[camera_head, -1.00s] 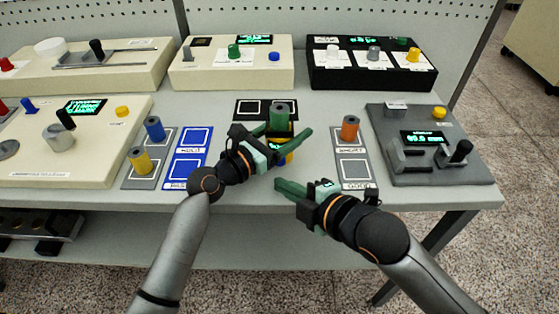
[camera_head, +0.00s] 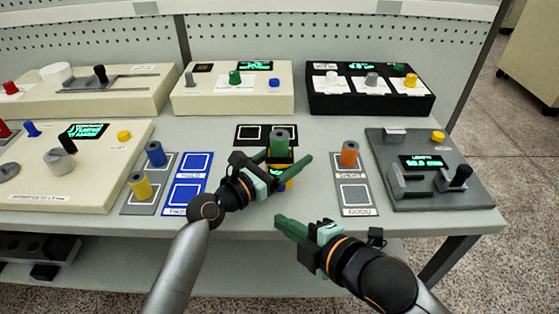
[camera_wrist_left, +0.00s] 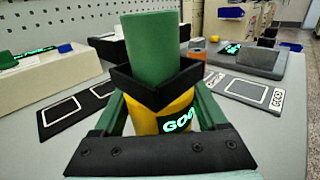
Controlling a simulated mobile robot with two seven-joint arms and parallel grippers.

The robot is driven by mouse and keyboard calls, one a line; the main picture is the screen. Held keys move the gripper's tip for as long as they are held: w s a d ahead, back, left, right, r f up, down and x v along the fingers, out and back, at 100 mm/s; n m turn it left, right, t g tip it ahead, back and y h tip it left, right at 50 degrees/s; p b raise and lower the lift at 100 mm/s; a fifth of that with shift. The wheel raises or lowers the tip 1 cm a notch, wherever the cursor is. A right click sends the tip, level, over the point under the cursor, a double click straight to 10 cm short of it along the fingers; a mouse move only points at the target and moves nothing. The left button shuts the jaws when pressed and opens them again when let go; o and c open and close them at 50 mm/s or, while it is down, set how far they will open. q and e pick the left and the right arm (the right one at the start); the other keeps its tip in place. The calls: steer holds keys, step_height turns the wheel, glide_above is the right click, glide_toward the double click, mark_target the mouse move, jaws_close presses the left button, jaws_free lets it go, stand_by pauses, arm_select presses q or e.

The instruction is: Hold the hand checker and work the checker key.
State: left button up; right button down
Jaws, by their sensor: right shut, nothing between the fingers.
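The hand checker (camera_wrist_left: 150,118) has a yellow body and a black V-shaped rest on top; it stands upright in the left wrist view. A green spindle (camera_wrist_left: 163,48) sits in the rest, and it also shows in the head view (camera_head: 280,138). The checker's lit display reads "GOO", its end hidden by a finger. My left gripper (camera_head: 286,158) is shut on the checker's body, one finger on each side. My right gripper (camera_head: 277,222) is shut and empty, at the table's front edge, apart from the checker. I cannot make out the checker key.
Left of the checker are a blue card (camera_head: 188,184) and a grey card with blue (camera_head: 155,153) and yellow (camera_head: 139,185) spindles. Right is a grey SHORT/GOOD card (camera_head: 354,212) with an orange spindle (camera_head: 349,154). A grey length gauge (camera_head: 400,141) stands farther right. Panels line the back.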

arm_select(q)
steer(key=o, duration=0.4)
